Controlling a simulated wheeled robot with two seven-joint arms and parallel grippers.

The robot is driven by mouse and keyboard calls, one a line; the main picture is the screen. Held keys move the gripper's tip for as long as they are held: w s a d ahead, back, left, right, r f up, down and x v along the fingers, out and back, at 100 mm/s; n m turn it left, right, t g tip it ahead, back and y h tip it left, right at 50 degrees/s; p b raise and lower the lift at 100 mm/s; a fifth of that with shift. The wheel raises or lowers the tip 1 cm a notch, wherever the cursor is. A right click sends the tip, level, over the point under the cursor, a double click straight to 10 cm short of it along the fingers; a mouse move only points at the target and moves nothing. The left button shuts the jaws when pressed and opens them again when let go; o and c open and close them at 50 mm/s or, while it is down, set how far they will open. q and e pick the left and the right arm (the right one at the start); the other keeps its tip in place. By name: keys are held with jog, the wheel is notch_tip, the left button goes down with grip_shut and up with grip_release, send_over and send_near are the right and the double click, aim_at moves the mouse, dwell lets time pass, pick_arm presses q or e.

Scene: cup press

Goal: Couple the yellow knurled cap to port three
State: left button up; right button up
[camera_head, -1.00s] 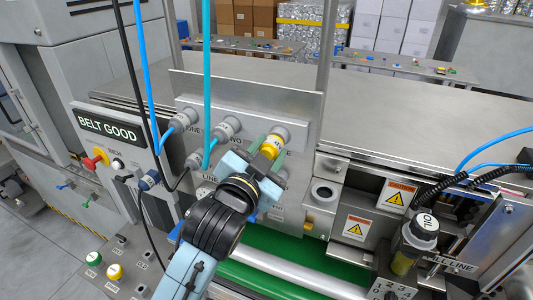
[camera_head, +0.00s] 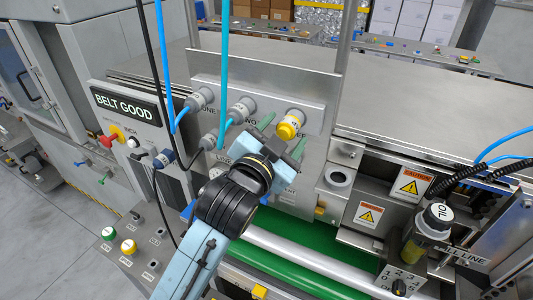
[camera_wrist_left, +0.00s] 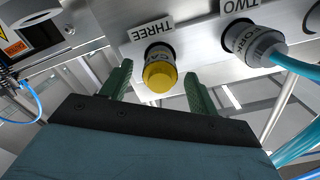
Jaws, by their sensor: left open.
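The yellow knurled cap (camera_head: 288,130) sits on the grey port at the right end of the metal port panel. In the left wrist view the yellow cap (camera_wrist_left: 160,76) is seated on the port under the label THREE (camera_wrist_left: 152,29). My left gripper (camera_head: 282,134) is open, with its green fingers just short of the cap. In the left wrist view the fingers of my left gripper (camera_wrist_left: 160,88) stand apart on either side below the cap, not touching it. My right gripper is not in view.
Port two (camera_head: 241,109) carries a teal hose (camera_head: 224,80), and port one (camera_head: 202,98) a blue hose (camera_head: 160,50). Both hoses hang close to my left arm. A grey round socket (camera_head: 339,177) lies right of the panel. A green belt (camera_head: 290,255) runs below.

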pick_arm(q)
jog(key=b+v, duration=0.2)
jog(key=v, duration=1)
jog(key=shift+s, duration=0.2)
jog(key=shift+a+f, duration=0.1)
jog(key=shift+a, duration=0.05)
